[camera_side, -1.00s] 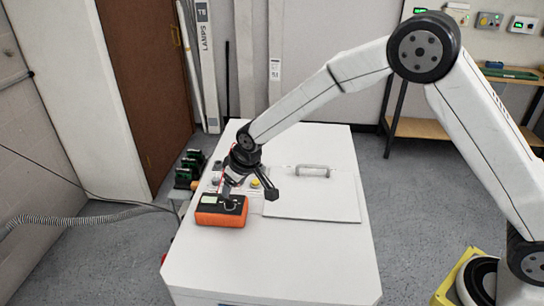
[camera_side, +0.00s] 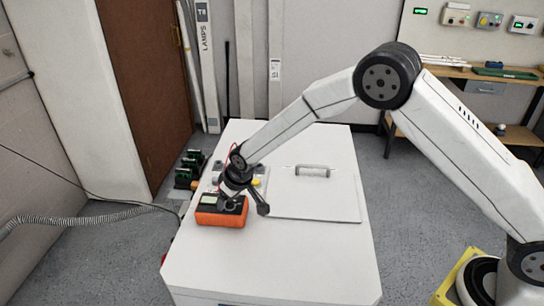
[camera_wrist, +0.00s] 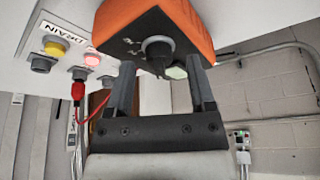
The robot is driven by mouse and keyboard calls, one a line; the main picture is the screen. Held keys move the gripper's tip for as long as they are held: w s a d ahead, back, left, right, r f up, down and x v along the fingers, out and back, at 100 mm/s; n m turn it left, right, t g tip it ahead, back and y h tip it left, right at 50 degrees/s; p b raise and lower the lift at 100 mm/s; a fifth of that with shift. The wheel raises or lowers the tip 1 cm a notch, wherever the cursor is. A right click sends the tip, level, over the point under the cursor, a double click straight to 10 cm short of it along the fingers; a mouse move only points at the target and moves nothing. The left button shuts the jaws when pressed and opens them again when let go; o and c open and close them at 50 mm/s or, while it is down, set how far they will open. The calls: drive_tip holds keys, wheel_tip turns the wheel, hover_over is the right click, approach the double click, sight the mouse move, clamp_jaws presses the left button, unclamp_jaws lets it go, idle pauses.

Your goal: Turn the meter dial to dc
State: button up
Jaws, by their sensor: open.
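The orange meter (camera_side: 221,218) with a black face sits on the white bench top, left of its middle. In the wrist view the meter (camera_wrist: 205,27) fills the top, with its dark round dial (camera_wrist: 158,48) on the face. My gripper (camera_wrist: 160,72) is open, its two fingers on either side of and close to the dial; I cannot tell whether they touch it. In the side view my gripper (camera_side: 229,203) is low over the meter and hides most of its face. The dial marks are too small to read.
A yellow button (camera_wrist: 54,48), a lit red button (camera_wrist: 92,59) and a red plug (camera_wrist: 78,91) with its lead are beside the meter. The bench front (camera_side: 280,265) is clear.

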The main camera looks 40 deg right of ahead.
clamp_jaws()
drive_tip(key=shift+m+h, duration=0.3)
drive_tip(key=shift+m, duration=0.6)
drive_tip(key=shift+m+h, duration=0.4)
drive_tip(key=shift+m, duration=0.5)
drive_tip(key=shift+a+m+h, duration=0.1)
drive_tip(key=shift+m+h, duration=0.7)
drive_tip(key=shift+m, duration=1.2)
drive_tip(key=m+h, duration=0.1)
drive_tip(key=m, duration=0.3)
drive_tip(key=shift+g, duration=0.4)
drive_tip(key=shift+m+g+h, duration=0.6)
drive_tip(key=shift+m+g, duration=0.1)
drive_tip(key=shift+m, duration=1.4)
